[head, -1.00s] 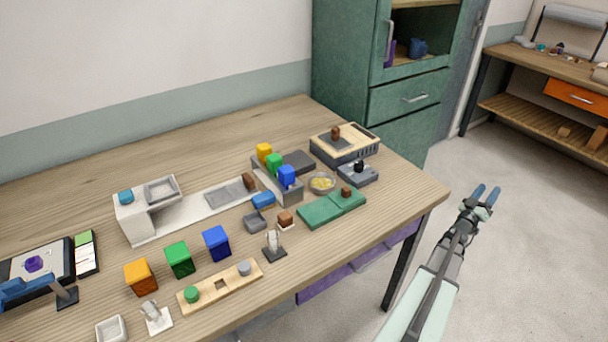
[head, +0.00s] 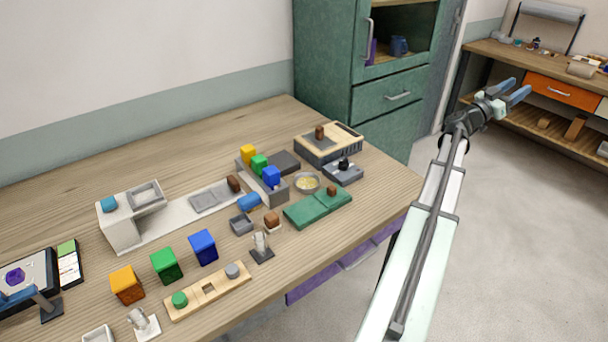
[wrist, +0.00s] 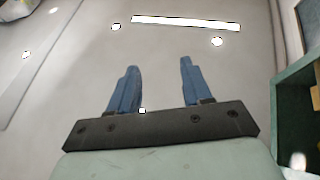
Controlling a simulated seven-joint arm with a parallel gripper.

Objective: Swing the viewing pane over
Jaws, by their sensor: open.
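My gripper (head: 516,90) is at the upper right in the head view, raised at the end of my outstretched arm, beyond the table's right end. Its two blue fingers are apart and empty; they also show spread in the wrist view (wrist: 160,68). No part is clearly recognisable as the viewing pane. A dark-framed panel (head: 40,290) with a purple shape lies at the table's far left, with a blue-handled piece (head: 18,298) across its front. My gripper is far from it and touches nothing.
The wooden table (head: 235,128) carries coloured blocks, a white unit (head: 118,232), a green board (head: 305,210) and a beige-topped box (head: 345,140). A green cabinet (head: 345,85) stands behind. A second bench (head: 480,60) is at the back right. The floor between is clear.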

